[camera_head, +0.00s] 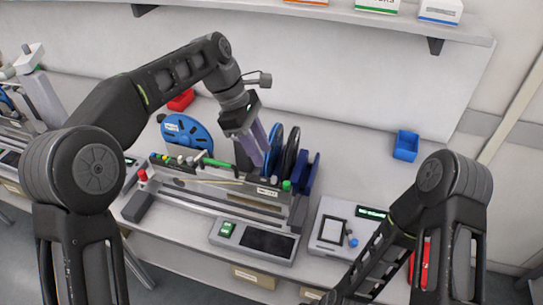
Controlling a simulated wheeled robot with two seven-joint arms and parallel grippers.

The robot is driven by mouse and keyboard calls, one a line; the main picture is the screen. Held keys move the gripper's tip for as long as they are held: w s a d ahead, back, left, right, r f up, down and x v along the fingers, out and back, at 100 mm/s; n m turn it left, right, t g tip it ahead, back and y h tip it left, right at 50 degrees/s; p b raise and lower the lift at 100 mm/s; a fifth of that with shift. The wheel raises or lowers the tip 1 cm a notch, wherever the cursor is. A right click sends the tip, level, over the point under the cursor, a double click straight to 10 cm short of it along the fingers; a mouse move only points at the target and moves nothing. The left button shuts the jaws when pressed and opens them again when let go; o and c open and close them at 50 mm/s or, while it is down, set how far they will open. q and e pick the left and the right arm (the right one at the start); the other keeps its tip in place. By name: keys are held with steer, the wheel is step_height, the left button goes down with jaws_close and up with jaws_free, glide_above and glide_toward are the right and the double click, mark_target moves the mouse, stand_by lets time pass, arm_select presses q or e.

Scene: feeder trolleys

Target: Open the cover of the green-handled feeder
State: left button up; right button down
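The feeder trolley's machine (225,200) stands on the bench in the middle of the head view. A green handle-like bar (217,163) lies at its upper left, beside a row of small coloured parts. A green knob (286,185) stands at its right end. My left gripper (252,160) points down over the back of the machine, between the green bar and the blue reel. Its pale purple fingers look close together, but the gap is unclear. I cannot tell whether they touch anything or whether a cover has moved. My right arm reaches down at the lower right; its gripper is outside the frame.
Reels, a large blue one (185,132) and dark ones (291,150), stand upright behind the machine. A control panel (254,240) is at its front. A white scale-like device (340,228) sits at right. A blue bin (405,146) is at back right. A shelf (330,14) runs overhead.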

mark_target(274, 177)
arm_select(q)
steer(key=p+x, duration=0.1)
steer(key=x, duration=0.6)
steer(key=shift+s+d+f, duration=0.15)
steer(key=shift+s+f, duration=0.1)
steer(key=shift+f, duration=0.1)
steer(key=shift+c, duration=0.5)
jaws_close()
stand_by(1.0)
